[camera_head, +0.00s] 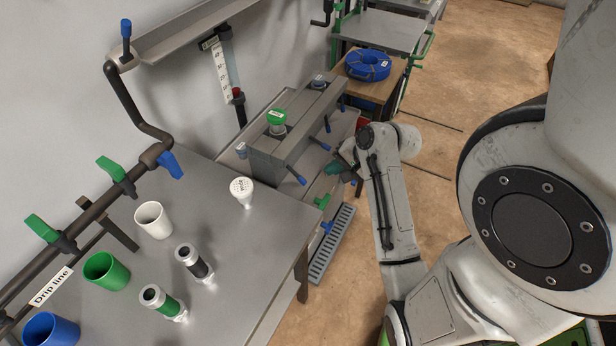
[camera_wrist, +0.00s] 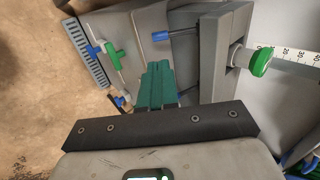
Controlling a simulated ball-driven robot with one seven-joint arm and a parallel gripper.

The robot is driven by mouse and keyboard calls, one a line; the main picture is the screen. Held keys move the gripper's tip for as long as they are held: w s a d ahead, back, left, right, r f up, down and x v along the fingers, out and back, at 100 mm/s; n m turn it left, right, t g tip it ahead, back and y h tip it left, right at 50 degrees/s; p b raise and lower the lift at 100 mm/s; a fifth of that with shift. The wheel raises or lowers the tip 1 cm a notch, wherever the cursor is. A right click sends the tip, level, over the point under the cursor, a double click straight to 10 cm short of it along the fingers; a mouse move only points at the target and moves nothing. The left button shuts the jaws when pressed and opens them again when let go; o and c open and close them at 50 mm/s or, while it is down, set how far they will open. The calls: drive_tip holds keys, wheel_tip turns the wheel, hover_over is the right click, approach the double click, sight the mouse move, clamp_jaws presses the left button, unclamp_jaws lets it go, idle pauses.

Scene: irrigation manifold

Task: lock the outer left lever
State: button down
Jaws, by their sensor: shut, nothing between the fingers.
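The grey manifold block (camera_head: 285,140) stands on a metal bench, with several blue-tipped levers along its side. The lever at its near left end (camera_head: 296,180) sticks out towards the lower right. Two more levers show farther along, a middle one (camera_head: 318,145) and another beyond it (camera_head: 326,124). My gripper (camera_head: 331,168) is to the right of the near lever, apart from it. In the wrist view its green fingers (camera_wrist: 157,72) are together and empty. A blue-tipped lever (camera_wrist: 160,36) shows just past the fingertips there; I cannot tell whether the lever is locked.
A green knob (camera_head: 276,117) tops the block. A green-handled valve (camera_head: 322,202) and a grey grate (camera_head: 332,243) lie below my gripper. The near table (camera_head: 235,260) holds cups and fittings. A blue hose coil (camera_head: 368,65) sits behind. Floor is open at the right.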

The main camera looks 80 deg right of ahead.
sight(303, 180)
drive_tip(key=x, duration=1.1)
drive_tip(key=shift+f, duration=0.1)
